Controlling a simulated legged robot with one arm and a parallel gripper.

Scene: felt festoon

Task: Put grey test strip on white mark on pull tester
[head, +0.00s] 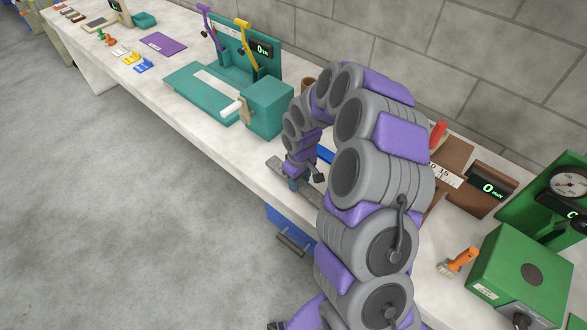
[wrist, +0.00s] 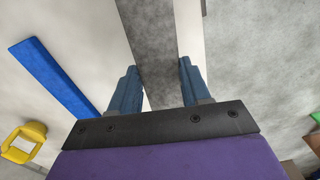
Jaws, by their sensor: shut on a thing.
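The grey test strip (wrist: 152,45) lies between the two blue fingers of my gripper (wrist: 157,88) in the wrist view, and the gripper is shut on it. In the head view the strip (head: 273,165) shows at my gripper (head: 298,180), near the front edge of the bench. I cannot tell whether the strip touches the bench. A teal machine (head: 265,105) with a small display, a purple lever and a yellow lever stands farther along the bench, to the upper left of my gripper. A long white mark (head: 217,83) shows on its flat base.
A blue strip (wrist: 55,75) lies on the bench beside my gripper. A green machine (head: 520,275), an orange-handled brush (head: 459,261) and a brown device (head: 490,190) stand at the right. A purple sheet (head: 163,44) and small coloured clips lie at the far left. A blue drawer (head: 290,232) sits below the bench.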

